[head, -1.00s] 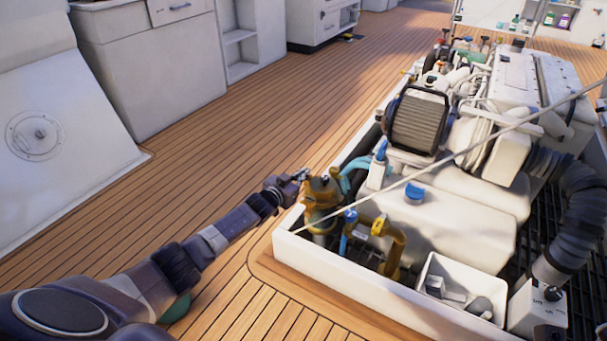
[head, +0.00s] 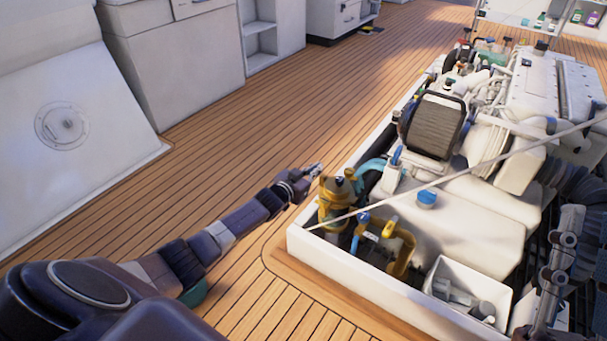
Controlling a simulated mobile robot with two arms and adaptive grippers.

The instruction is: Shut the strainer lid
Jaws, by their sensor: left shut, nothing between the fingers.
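The strainer (head: 334,208) is a bronze-yellow body inside the near left corner of the engine hatch. Its lid (head: 338,185) shows at the top as a small rounded bronze piece. At this size I cannot tell how far the lid is tilted or whether it sits flush. My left gripper (head: 314,171) is shut and empty, just left of the strainer's top and at about its height in the picture. I cannot tell whether it touches the lid. My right gripper (head: 565,245) shows partly at the lower right, over the hatch; its finger opening is unclear.
The white hatch rim (head: 360,283) surrounds the engine (head: 470,205). A thin pale rod (head: 450,180) slants across the hatch and passes near the strainer. Yellow pipes (head: 403,250) with blue and yellow handles stand right of it. A white bin (head: 462,290) is nearby. The deck at left is clear.

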